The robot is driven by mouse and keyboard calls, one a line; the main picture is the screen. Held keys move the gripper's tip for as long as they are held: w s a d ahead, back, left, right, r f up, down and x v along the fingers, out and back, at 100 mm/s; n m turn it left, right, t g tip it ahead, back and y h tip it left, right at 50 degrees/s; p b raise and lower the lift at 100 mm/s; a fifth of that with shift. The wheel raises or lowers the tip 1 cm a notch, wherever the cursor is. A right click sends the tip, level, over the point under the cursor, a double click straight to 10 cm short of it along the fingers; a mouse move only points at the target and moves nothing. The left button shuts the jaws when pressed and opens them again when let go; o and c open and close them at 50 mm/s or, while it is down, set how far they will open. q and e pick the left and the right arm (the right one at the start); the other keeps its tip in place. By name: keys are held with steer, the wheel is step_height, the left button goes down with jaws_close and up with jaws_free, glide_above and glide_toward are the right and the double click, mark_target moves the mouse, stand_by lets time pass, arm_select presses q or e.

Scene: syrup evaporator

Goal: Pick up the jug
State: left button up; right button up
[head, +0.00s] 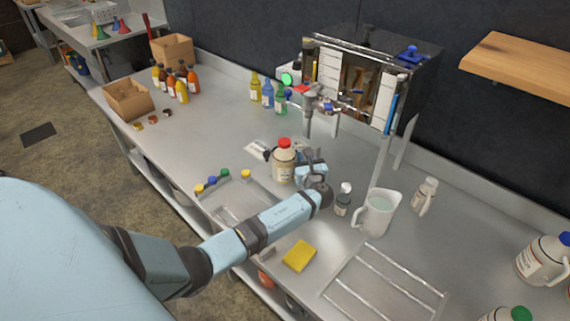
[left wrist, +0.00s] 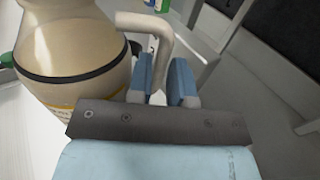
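The jug (head: 284,166) with a red cap and cream body stands upright on the metal counter, near the middle of the head view. In the left wrist view the jug (left wrist: 78,50) fills the upper left, its cap out of the frame. Its curved handle (left wrist: 158,28) comes down between the two blue fingers. I cannot see the jug lifted clear of the counter. My right gripper is not in view.
A yellow sponge (head: 299,256) lies in front. A tap (head: 312,104) and a metal evaporator box (head: 365,80) stand behind. Small capped vials (head: 212,181) are at left.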

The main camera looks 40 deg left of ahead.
arm_select(q)
jaws_close()
steer(key=shift+r, duration=0.15)
